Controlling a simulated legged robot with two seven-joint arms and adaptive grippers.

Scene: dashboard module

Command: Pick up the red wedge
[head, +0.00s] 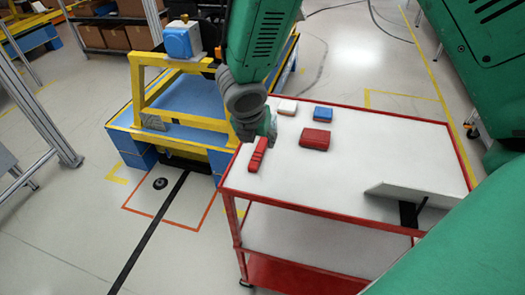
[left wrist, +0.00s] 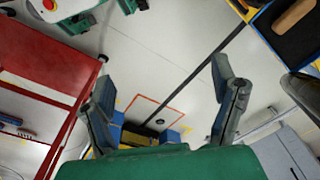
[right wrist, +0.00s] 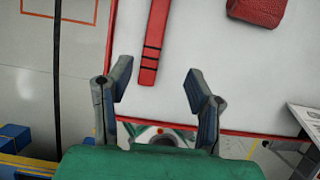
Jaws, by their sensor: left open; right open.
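The red wedge (head: 257,155), a narrow red piece with dark stripes across it, lies on the white top of the cart near its left edge. My right gripper (head: 264,127) is just beyond the wedge in the head view. In the right wrist view the open, empty right gripper (right wrist: 158,78) has the wedge (right wrist: 154,45) ahead of its fingertips, roughly between their lines. The wedge's far end is cut off there. My left gripper (left wrist: 163,78) is open and empty above the floor in the left wrist view; I cannot make it out in the head view.
A thicker red block (head: 315,139), a blue block (head: 323,113) and a pale block (head: 287,107) lie on the cart (head: 350,165). A grey angled plate (head: 415,193) stands at its right. A yellow frame on a blue base (head: 170,100) stands behind, left.

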